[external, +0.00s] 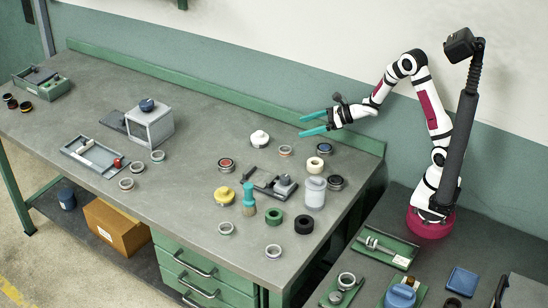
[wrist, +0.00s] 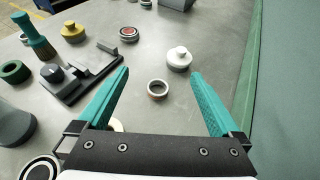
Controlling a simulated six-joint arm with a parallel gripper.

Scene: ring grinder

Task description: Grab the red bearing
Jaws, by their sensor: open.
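A dark-rimmed ring with a red centre (external: 225,165), the reddest bearing in view, lies flat on the grey workbench. It also shows in the wrist view (wrist: 129,33), beyond the left fingertip. A pale metal ring with a copper-red inside (external: 286,150) lies nearer my gripper; in the wrist view (wrist: 157,93) it sits between the two fingers, lower in the picture than their tips. I cannot tell for sure which one is meant. My gripper (external: 302,126) has teal fingers spread apart and empty, above the bench; the fingers also show in the wrist view (wrist: 160,71).
A white knobbed part (external: 259,139) stands close by, near the right fingertip in the wrist view (wrist: 179,59). A dark fixture (external: 272,183), a white jar (external: 315,193), a yellow part (external: 224,195) and a teal-handled brush (external: 249,197) crowd the area. A green rail (external: 230,95) edges the bench.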

